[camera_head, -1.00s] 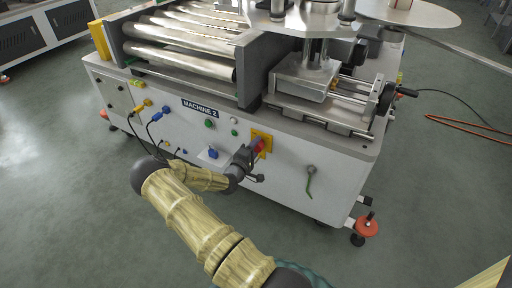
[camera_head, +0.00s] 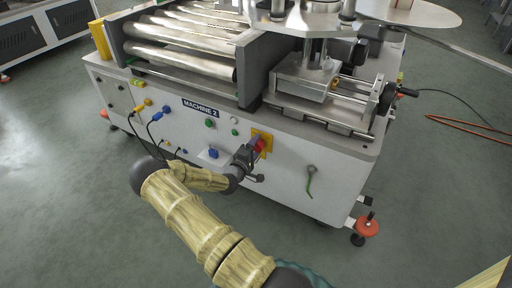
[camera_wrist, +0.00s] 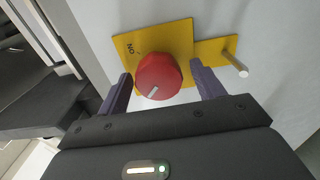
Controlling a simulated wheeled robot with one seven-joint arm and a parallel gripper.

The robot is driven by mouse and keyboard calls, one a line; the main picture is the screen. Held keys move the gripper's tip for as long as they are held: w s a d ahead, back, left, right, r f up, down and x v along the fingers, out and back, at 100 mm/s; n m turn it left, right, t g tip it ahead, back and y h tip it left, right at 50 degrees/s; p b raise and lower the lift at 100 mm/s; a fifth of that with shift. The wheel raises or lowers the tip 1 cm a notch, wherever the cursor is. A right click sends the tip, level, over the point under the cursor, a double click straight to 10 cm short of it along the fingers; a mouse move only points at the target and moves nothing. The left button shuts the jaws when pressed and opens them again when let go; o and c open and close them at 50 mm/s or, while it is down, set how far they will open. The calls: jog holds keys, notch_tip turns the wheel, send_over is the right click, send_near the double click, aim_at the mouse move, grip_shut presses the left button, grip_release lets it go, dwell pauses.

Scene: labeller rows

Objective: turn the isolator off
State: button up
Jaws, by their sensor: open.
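The isolator is a round red knob (camera_head: 260,144) on a yellow plate (camera_head: 266,135), on the front panel of the machine labelled MACHINE 2. In the wrist view the red knob (camera_wrist: 158,75) has a white mark near its lower edge, and the yellow plate (camera_wrist: 180,40) carries upside-down lettering that looks like "ON". My gripper (camera_head: 252,151) is at the knob. In the wrist view my gripper (camera_wrist: 161,72) is open, one finger on each side of the knob, with a visible gap at least on the right. The knob's far side is hidden.
A green strap (camera_head: 309,186) hangs from a fitting right of the isolator. A blue connector (camera_head: 213,154), a green button (camera_head: 209,123) and cables lie to the left. The machine's top overhangs the panel.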

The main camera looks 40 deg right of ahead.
jog(key=p+v, duration=0.3)
jog(key=v, duration=1.4)
jog(key=shift+a+p, duration=0.15)
jog(key=shift+p, duration=0.2)
jog(key=a+r+m+g+y, duration=0.2)
jog(key=a+r+m+y, duration=0.35)
jog(key=a+y, duration=0.75)
jog(key=s+a+r+g+y, duration=0.2)
jog(key=s+a+r+y, duration=0.2)
jog(key=s+r, duration=0.95)
notch_tip(320, 180, up, 38)
jog(key=p, duration=3.7)
jog(key=shift+n, duration=0.45)
